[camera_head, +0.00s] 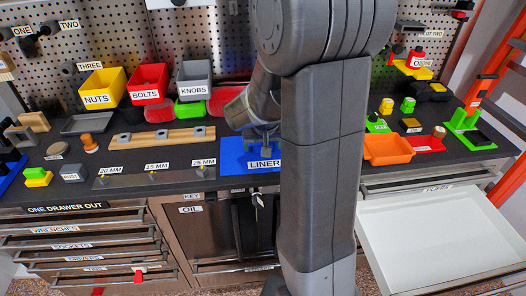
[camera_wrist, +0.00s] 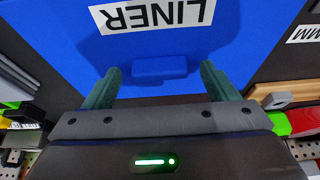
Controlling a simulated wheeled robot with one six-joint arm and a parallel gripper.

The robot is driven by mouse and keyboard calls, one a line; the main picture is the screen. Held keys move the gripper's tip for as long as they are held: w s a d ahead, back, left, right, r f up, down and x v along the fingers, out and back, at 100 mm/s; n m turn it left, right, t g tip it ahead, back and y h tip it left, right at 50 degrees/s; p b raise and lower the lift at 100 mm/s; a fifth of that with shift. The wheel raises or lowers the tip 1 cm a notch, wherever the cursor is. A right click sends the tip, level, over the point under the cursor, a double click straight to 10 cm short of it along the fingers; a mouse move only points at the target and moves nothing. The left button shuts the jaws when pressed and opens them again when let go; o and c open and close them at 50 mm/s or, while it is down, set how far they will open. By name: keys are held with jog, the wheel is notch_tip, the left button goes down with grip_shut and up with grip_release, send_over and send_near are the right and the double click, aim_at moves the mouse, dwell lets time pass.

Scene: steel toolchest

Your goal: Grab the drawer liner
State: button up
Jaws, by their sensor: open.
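The drawer liner (camera_head: 232,160) is a flat blue sheet labelled LINER, lying on the dark worktop in the middle of the head view. Part of it is hidden behind my arm. In the wrist view the liner (camera_wrist: 60,35) fills much of the upper picture, with its label upside down. A small raised blue tab (camera_wrist: 160,66) stands on it. My gripper (camera_wrist: 160,75) is open above the liner, with one finger on each side of the tab. I see no finger closed on it. In the head view my gripper (camera_head: 263,147) is just above the liner, by its label.
A wooden rail (camera_head: 162,137) lies left of the liner, with a grey labelled strip (camera_head: 155,176) in front. Coloured bins (camera_head: 148,85) stand behind. An orange tray (camera_head: 388,149) sits to the right. A white drawer (camera_head: 440,235) stands open at the lower right.

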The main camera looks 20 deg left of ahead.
jog(key=c, duration=1.2)
jog(key=shift+c, duration=0.2)
jog(key=shift+r, duration=0.15)
